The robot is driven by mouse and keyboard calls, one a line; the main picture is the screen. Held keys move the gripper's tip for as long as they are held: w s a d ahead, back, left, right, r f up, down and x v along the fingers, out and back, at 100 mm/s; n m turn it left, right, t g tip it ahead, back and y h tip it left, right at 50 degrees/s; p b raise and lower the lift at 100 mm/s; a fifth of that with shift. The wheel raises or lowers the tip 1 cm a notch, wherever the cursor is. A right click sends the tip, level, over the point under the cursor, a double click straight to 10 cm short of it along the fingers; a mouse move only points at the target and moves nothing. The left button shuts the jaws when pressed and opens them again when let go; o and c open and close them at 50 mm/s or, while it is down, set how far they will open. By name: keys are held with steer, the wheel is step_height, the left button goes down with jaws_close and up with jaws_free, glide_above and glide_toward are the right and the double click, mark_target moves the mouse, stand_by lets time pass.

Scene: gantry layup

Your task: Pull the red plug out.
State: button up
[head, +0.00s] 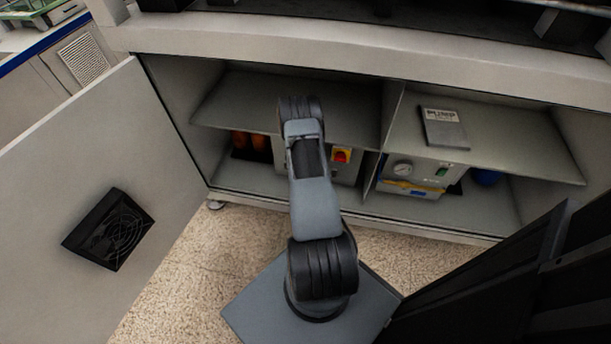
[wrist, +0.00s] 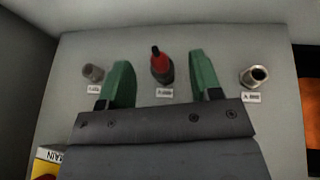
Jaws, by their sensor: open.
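In the wrist view the red plug (wrist: 162,65), with a black tip, sits in the middle fitting of a pale panel (wrist: 215,45). A small label lies just below it. My gripper (wrist: 162,78) is open, with one green finger to the left of the plug and one to the right, both apart from it in the picture. I cannot tell how deep the fingers are relative to the plug. In the head view my arm hides the plug and the gripper.
A grey fitting (wrist: 93,72) is left of the plug and a metal fitting (wrist: 254,76) is right, each labelled. The cabinet has a shelf (head: 350,110), a divider and a box with a red-and-yellow switch (head: 341,156). A pump unit (head: 412,177) stands right. The open door (head: 90,150) is left.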

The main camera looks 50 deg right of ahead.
steer(key=shift+d+f, duration=0.15)
steer(key=shift+f, duration=0.3)
jaws_close()
stand_by(0.7)
